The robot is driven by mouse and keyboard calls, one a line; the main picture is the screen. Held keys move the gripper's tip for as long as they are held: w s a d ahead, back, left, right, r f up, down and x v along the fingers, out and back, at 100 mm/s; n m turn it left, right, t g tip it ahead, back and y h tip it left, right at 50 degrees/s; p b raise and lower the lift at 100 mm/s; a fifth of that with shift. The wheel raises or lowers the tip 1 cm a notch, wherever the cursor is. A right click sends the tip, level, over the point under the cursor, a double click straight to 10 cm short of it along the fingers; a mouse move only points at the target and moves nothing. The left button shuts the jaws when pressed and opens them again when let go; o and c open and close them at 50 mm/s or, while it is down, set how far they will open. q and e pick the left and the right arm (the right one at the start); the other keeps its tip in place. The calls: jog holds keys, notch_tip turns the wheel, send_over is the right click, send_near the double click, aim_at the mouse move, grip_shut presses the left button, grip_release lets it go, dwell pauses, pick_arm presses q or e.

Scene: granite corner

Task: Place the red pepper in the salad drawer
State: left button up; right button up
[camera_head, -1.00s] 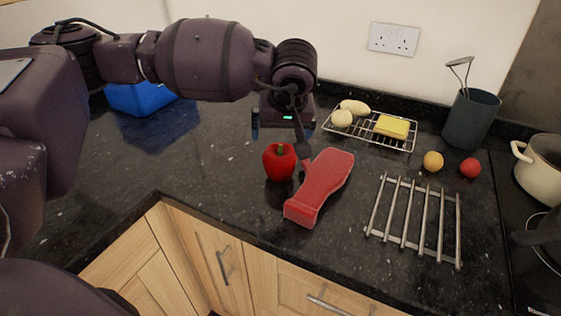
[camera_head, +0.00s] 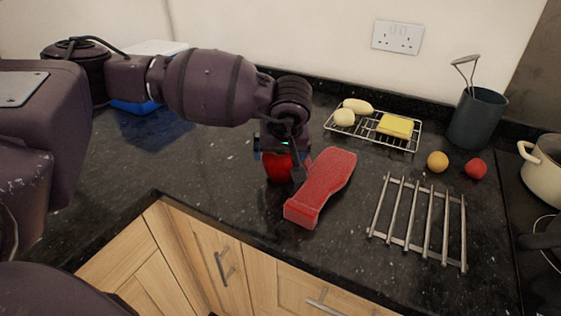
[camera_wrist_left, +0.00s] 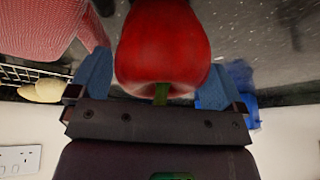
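The red pepper (camera_head: 277,168) stands upright on the dark counter, its top hidden by my left gripper (camera_head: 276,155). In the left wrist view the pepper (camera_wrist_left: 163,45) fills the space between the two blue fingertips (camera_wrist_left: 156,85), its green stem toward the palm. The fingers are wide apart, one on each side of the pepper; no firm grip shows. A blue container (camera_head: 135,106) with a pale top part stands at the back left, mostly behind my left arm; I cannot tell whether it is the salad drawer. My right gripper is out of view.
A red, paddle-shaped block (camera_head: 322,188) lies close right of the pepper. Behind are a wire rack (camera_head: 372,141) with food and a grey utensil pot (camera_head: 478,118). A metal trivet (camera_head: 418,222) lies at right. The counter left of the pepper is clear.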

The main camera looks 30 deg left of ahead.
pick_arm(q)
jog(key=c, duration=0.7)
jog(key=shift+o, duration=0.2)
jog(key=shift+r, duration=0.1)
